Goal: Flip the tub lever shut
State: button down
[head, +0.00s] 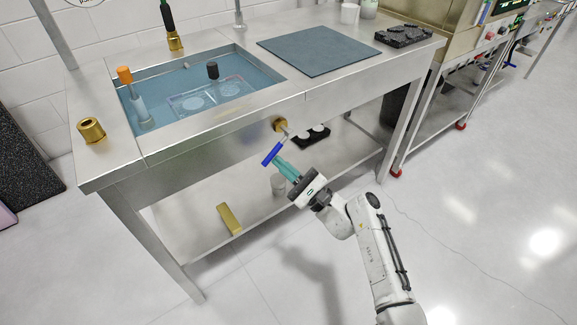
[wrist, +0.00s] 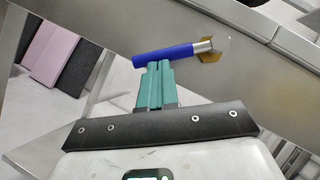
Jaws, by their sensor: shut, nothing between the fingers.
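The tub lever (head: 271,153) has a blue handle on a metal stem. It comes out of a brass fitting (head: 280,124) on the front panel of the steel sink table, below the water-filled tub (head: 215,92). In the wrist view the blue lever (wrist: 163,55) lies nearly level, slightly tilted, with its brass fitting (wrist: 211,49) to the right. My gripper (head: 277,160) has teal fingers, shut with nothing between them. In the wrist view my gripper's fingertips (wrist: 159,66) are right at the lever's underside; I cannot tell if they touch.
The lower shelf holds a brass block (head: 229,218), a grey cylinder (head: 278,185) and a black tray (head: 312,136). A table leg (head: 155,245) stands to the left. On top are a brass cup (head: 91,130) and a blue-grey mat (head: 320,50). The floor in front is clear.

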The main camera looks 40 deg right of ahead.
jog(key=shift+a+r+m+t+h+p, duration=0.15)
jog(key=shift+a+r+m+h, duration=0.1)
jog(key=shift+a+r+m, duration=0.5)
jog(key=shift+a+r+m+t+h+p, duration=0.15)
jog(key=shift+a+r+m+h, duration=0.15)
jog(key=shift+a+r, duration=0.75)
jog(key=shift+r, duration=0.2)
jog(key=b, duration=0.4)
send_near(270, 160)
jog(key=s+a+f, duration=0.2)
jog(key=a+f, duration=0.1)
jog(key=shift+s+a+f, duration=0.1)
jog(key=shift+s+a, duration=0.1)
jog(key=shift+s, duration=0.1)
